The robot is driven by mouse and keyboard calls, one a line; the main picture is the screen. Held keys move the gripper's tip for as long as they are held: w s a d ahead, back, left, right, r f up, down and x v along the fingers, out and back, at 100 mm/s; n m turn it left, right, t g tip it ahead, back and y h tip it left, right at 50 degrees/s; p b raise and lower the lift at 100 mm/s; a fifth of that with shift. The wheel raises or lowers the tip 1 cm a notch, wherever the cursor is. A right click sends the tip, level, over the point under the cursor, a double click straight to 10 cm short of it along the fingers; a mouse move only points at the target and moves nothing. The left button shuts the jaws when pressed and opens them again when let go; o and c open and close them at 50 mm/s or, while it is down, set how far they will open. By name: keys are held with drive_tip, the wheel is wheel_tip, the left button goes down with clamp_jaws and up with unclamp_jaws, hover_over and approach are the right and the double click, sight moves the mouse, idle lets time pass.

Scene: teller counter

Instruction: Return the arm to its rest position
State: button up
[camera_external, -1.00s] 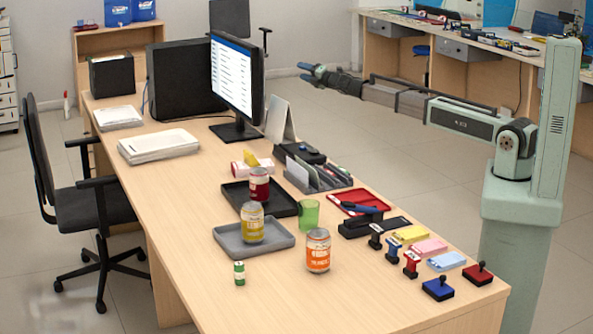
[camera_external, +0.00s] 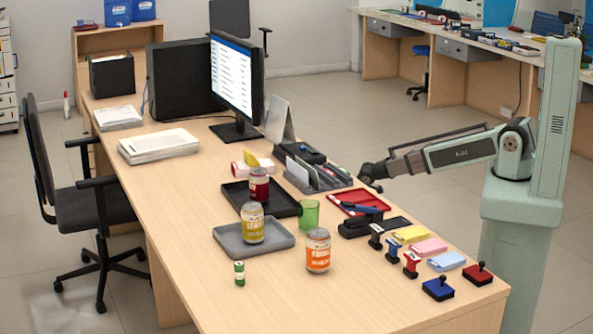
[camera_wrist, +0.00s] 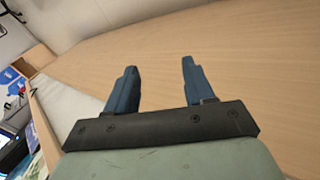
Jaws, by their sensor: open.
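My arm reaches left from its pale green column at the right of the external view. My gripper (camera_external: 372,183) is beside the desk's right edge, close to the red tray (camera_external: 345,198). In that view its fingers are small and hard to make out. In the wrist view my gripper (camera_wrist: 155,88) shows two blue fingers set well apart, with nothing between them. A pale wood surface lies beyond the fingers.
The desk (camera_external: 285,300) holds a grey tray (camera_external: 226,242) with a yellow can (camera_external: 252,224), an orange can (camera_external: 318,252), a green cup (camera_external: 309,214), a file organizer (camera_external: 325,178), stamps and a monitor (camera_external: 232,80).

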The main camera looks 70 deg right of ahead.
drive_tip(key=s+a+f+m+g+y, duration=0.2)
drive_tip(key=s+a+f+g, duration=0.1)
drive_tip(key=s+a+f, duration=0.65)
drive_tip(key=s+a+f+m+g+y, duration=0.1)
drive_tip(key=s+a+g, duration=0.2)
drive_tip(key=s, duration=0.8)
drive_tip(key=s+a+f+m+g, duration=0.2)
drive_tip(key=s+a, duration=0.3)
drive_tip(key=s, duration=0.6)
drive_tip(key=s+a+f+m+g+y, duration=0.1)
drive_tip(key=s+a+g, duration=0.2)
drive_tip(key=s, duration=0.8)
drive_tip(key=shift+s+a+f+m+g+y, duration=0.3)
drive_tip(key=shift+a+f+g, duration=0.1)
drive_tip(key=shift+a, duration=0.4)
